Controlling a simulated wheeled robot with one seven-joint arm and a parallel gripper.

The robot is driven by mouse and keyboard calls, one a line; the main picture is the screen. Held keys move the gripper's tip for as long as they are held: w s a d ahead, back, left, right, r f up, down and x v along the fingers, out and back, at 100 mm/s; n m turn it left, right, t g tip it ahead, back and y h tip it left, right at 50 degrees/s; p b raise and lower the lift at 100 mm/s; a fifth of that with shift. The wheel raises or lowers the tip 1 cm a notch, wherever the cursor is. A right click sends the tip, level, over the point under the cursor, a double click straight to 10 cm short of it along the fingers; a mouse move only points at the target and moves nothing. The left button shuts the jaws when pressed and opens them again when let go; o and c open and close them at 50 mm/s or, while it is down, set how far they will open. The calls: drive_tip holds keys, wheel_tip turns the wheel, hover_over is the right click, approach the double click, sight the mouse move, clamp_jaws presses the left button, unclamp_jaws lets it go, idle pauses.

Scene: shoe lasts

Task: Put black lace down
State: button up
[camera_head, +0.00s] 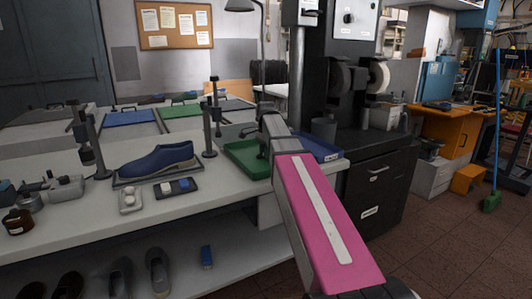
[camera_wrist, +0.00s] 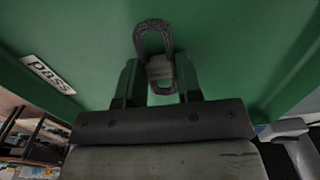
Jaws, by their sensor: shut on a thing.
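The black lace (camera_wrist: 160,69) is a small dark loop with its lower part between the two fingers of my gripper (camera_wrist: 160,84). The loop stands out past the fingertips in the wrist view. Behind it is the green tray (camera_wrist: 90,35), with a white "pass" label (camera_wrist: 48,74) on its left side. In the head view my gripper (camera_head: 264,149) is at the green tray (camera_head: 238,151) on the bench, and my arm hides part of the tray. I cannot make out the lace in the head view, nor tell whether it touches the tray floor.
A blue tray (camera_head: 320,147) lies just right of the green one. To the left, a blue shoe (camera_head: 158,161) sits on a stand, with upright posts (camera_head: 208,130) near it. A dark small tray (camera_head: 176,188) and a white holder (camera_head: 131,200) lie in front.

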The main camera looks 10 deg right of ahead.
drive_tip(key=o, duration=0.9)
wheel_tip(320, 180, up, 12)
idle(0.4)
